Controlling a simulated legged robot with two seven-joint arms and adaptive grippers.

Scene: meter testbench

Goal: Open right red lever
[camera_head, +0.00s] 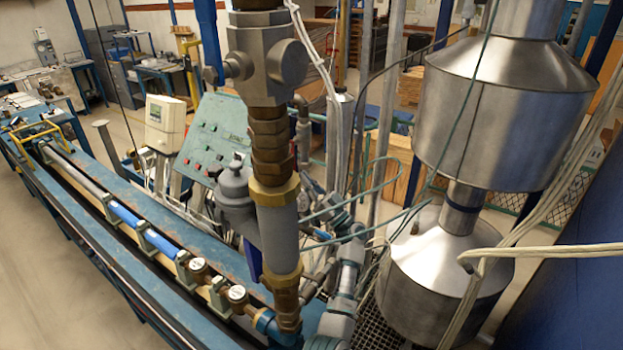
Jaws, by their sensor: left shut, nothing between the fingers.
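I cannot make out a red lever in the head view. A thick vertical pipe (277,222) with brass fittings and a grey valve body (268,58) stands in the centre and hides what is behind it. A small blue plate-like part (252,260) shows just left of the pipe; I cannot tell what it is. Grey pipework (345,275) runs right of the pipe's lower end. I cannot make out either gripper in this view.
A long blue testbench (110,262) with water meters (237,293) runs along the left. A green control panel (213,135) stands behind it. Large steel tanks (500,115) and loose hoses (545,250) fill the right. Bare floor (40,290) lies at lower left.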

